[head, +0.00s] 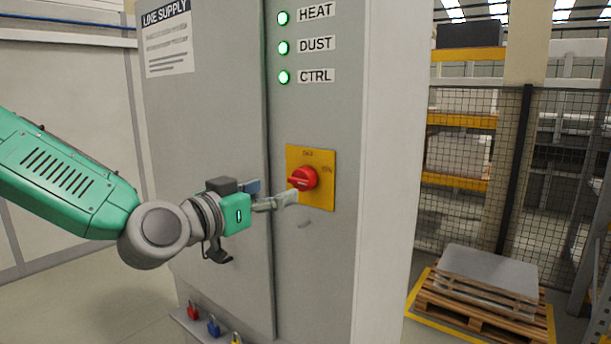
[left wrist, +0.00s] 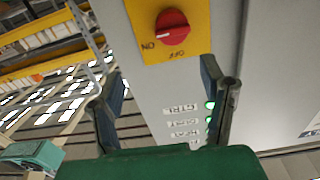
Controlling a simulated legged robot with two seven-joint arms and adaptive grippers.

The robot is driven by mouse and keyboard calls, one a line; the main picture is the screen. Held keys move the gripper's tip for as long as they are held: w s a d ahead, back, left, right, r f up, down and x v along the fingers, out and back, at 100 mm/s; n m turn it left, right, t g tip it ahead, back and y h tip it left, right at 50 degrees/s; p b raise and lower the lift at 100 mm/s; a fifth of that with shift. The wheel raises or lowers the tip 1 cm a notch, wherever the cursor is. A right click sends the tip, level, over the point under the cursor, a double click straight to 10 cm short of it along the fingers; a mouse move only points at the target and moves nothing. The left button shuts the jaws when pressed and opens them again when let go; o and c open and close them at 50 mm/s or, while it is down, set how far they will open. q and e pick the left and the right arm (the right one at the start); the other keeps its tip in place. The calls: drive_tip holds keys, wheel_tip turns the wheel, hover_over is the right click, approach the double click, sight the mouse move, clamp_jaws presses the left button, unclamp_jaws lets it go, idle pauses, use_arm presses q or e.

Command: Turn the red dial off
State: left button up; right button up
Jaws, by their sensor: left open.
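The red dial (head: 303,178) sits on a yellow plate (head: 325,198) on the grey cabinet's front. In the left wrist view the dial (left wrist: 173,27) appears upside down, with its white mark on the side towards ON; OFF is printed on another side of the plate (left wrist: 190,53). The dial's handle lies roughly sideways. My left gripper (head: 274,192) is open and empty, its fingers extended towards the dial from the left. In the left wrist view the dial lies beyond the gap between the fingertips (left wrist: 165,72), with no clear contact. My right gripper is not in view.
Lit green lamps labelled HEAT (head: 282,18), DUST (head: 282,48) and CTRL (head: 283,77) are above the plate. Padlocks (head: 213,326) hang at the cabinet's lower ledge. A mesh fence (head: 460,160) and a loaded pallet (head: 475,300) stand to the right.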

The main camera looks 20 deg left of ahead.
sight(294, 179)
use_arm(q)
drive_tip(key=w, duration=0.3)
drive_tip(key=w+p, duration=0.1)
drive_tip(key=w, duration=0.2)
drive_tip(key=w+a+p, duration=0.1)
drive_tip(key=w, duration=0.2)
drive_tip(key=shift+w+f, duration=0.35)
drive_tip(key=shift+w, duration=0.05)
drive_tip(key=shift+w+d+r, duration=0.1)
drive_tip(key=shift+d+r, duration=0.05)
drive_tip(key=d, duration=0.1)
drive_tip(key=w+d, duration=0.2)
drive_tip(key=d, duration=0.1)
drive_tip(key=shift+d, duration=0.1)
drive_tip(key=c, duration=0.6)
drive_tip(key=shift+s+a, duration=0.25)
drive_tip(key=shift+a, duration=0.75)
drive_tip(key=c, duration=0.4)
drive_tip(key=shift+s+a, duration=0.2)
drive_tip(key=shift+c, duration=0.9)
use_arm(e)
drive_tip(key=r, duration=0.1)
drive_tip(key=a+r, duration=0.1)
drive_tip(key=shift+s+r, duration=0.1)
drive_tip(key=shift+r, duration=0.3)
